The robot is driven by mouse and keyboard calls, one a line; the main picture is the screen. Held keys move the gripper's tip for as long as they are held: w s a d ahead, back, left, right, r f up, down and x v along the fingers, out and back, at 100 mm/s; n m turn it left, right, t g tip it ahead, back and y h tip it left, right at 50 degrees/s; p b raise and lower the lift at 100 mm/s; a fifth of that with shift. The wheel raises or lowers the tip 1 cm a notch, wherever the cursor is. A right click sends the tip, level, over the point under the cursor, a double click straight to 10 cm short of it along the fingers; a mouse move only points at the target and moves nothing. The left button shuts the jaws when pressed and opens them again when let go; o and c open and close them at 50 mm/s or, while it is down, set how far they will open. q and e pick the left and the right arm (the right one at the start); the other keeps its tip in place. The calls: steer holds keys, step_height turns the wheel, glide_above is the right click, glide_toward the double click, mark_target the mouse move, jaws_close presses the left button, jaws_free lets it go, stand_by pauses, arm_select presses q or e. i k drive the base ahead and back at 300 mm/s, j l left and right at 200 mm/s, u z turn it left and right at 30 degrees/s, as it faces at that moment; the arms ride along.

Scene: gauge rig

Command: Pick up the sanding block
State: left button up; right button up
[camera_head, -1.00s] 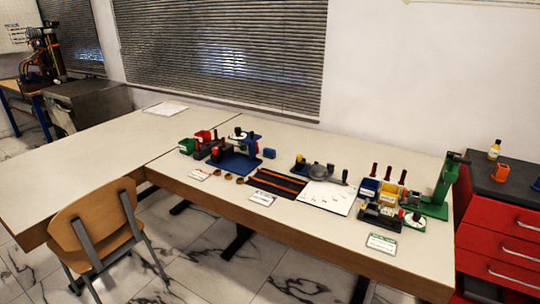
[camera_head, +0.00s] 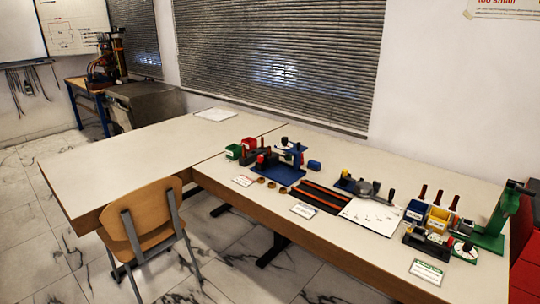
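I cannot tell for sure which item is the sanding block at this distance. The small items stand on the long pale workbench (camera_head: 345,263). A small blue block (camera_head: 314,165) sits just right of a blue fixture (camera_head: 280,174). A dark object with a black knob (camera_head: 424,243) lies in front of the coloured bins at the right. Neither of my grippers shows in the view, and nothing is seen held.
A wooden chair (camera_head: 145,222) stands at the bench front. A black mat with orange strips (camera_head: 318,197) and a white sheet (camera_head: 370,215) lie mid-bench. A green press (camera_head: 495,228) stands at the right. The left table (camera_head: 120,175) is mostly bare.

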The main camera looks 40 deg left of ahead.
mark_target(313, 164)
steer(key=j+z, duration=0.15)
steer(key=j, duration=0.5)
steer(key=k+j+z, duration=0.2)
steer(key=j, duration=0.4)
steer(key=i, duration=0.1)
